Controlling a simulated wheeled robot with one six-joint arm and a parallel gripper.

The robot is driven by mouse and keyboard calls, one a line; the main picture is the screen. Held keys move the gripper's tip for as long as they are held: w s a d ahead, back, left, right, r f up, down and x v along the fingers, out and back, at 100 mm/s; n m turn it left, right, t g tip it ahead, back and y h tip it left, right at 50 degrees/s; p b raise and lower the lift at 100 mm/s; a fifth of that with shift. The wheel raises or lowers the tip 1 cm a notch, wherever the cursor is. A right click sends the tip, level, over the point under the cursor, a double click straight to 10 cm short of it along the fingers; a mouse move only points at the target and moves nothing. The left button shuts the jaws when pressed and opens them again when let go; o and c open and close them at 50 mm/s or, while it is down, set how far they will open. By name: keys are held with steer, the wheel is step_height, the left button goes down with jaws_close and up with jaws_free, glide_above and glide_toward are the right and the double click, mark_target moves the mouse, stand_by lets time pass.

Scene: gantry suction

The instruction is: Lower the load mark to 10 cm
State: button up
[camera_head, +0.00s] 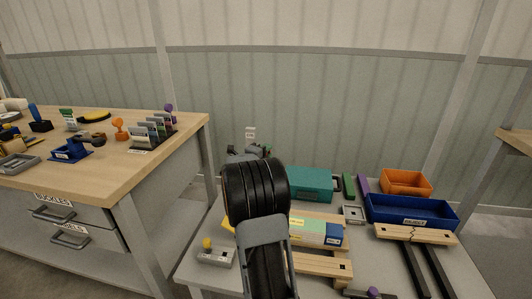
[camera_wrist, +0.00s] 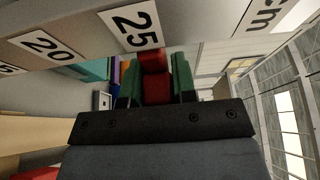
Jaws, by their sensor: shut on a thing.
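In the wrist view, my gripper (camera_wrist: 156,86) is shut on a red part (camera_wrist: 152,60), with a green-and-dark finger on each side of it. The red part lies against the edge of a pale scale board (camera_wrist: 90,32). The board carries white labels reading 20 and 25, and a "cm" label further right. The red part sits near the 25 label (camera_wrist: 131,27). I cannot tell whether it is the load mark, nor its exact reading. In the head view, my own arm hides most of the gripper and the red part.
In the head view, a teal case (camera_head: 312,183), an orange bin (camera_head: 405,182) and a blue bin (camera_head: 410,210) stand on the grey table. A small grey box with a yellow knob (camera_head: 210,254) is at its front left. A cluttered wooden workbench (camera_head: 100,180) stands left.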

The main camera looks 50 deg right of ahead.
jaws_close()
step_height(320, 180, down, 15)
steer(key=b, duration=1.2)
steer(key=o, duration=0.8)
jaws_free()
steer(key=shift+o, duration=0.2)
steer(key=shift+a, duration=0.1)
steer(key=s+a+p, duration=0.2)
steer(key=a+p, duration=0.1)
steer(key=a, duration=1)
steer(key=shift+s+a+p, duration=0.15)
steer(key=shift+a+p, duration=0.1)
steer(key=shift+p, duration=0.05)
